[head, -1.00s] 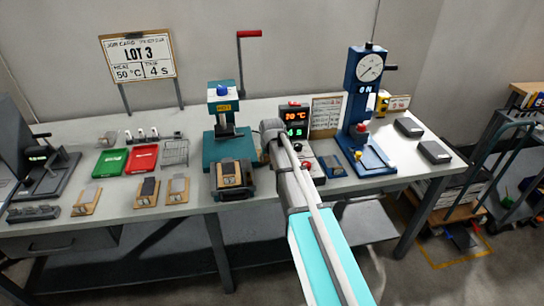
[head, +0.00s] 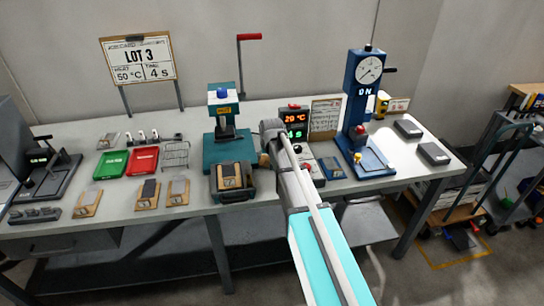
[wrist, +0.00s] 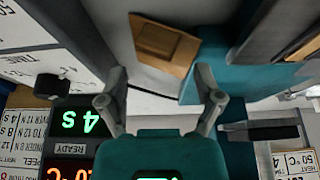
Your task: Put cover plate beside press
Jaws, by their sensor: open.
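The press (head: 223,140) is teal with a blue knob and stands on the bench left of my gripper. A brown plate with a square recess (wrist: 163,46), possibly the cover plate, lies flat beside the press's teal base (wrist: 222,66) in the wrist view. Its edge also shows in the head view (head: 264,160), partly behind my arm. My gripper (wrist: 162,92) is open, with its two fingers apart and nothing between them. The plate lies beyond the fingertips. In the head view my gripper's end is mostly hidden by my own wrist.
A dark block with a tan top (head: 231,181) sits in front of the press. A digital display box (head: 295,124) and a blue gauge press (head: 363,110) stand to the right. Green (head: 111,163) and red trays (head: 143,160) and several wooden-based pieces lie left.

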